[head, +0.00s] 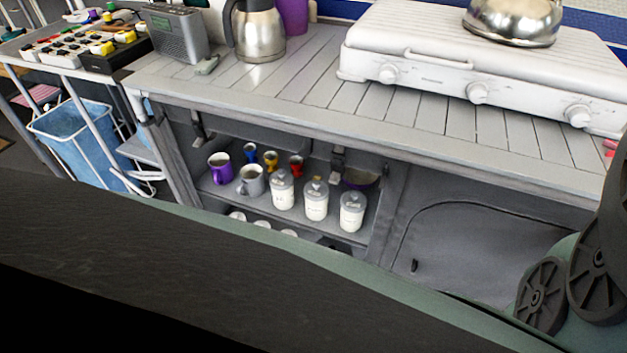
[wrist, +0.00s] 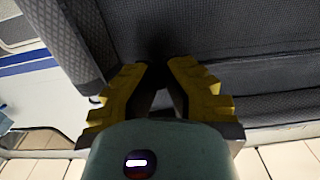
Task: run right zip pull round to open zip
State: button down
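The right fabric door (head: 480,250) of the kitchen unit hangs flat and shut in the head view. A curved zip line (head: 425,212) arches over it. A small dark zip pull (head: 414,265) hangs near the left lower end of that line. The door's lower right part is hidden. My gripper (wrist: 156,68) shows in the wrist view with two yellow fingers. A small gap separates their tips, and I see nothing held between them. My gripper does not show in the head view, and no zip pull can be made out in the wrist view.
The left compartment is open, with mugs (head: 251,181) and white canisters (head: 316,198) on its shelf (head: 345,233). A white stove (head: 430,75) with a kettle (head: 513,20) stands on the slatted worktop (head: 300,90). Dark woven fabric (wrist: 250,75) fills much of the wrist view.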

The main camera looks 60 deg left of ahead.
jog(key=shift+f, duration=0.15)
jog(key=c, duration=1)
grip_release()
jog(key=shift+w+d, duration=0.1)
jog(key=shift+w, duration=0.15)
jog(key=shift+c, duration=0.2)
jog(key=shift+s, duration=0.1)
jog(key=v, duration=1.2)
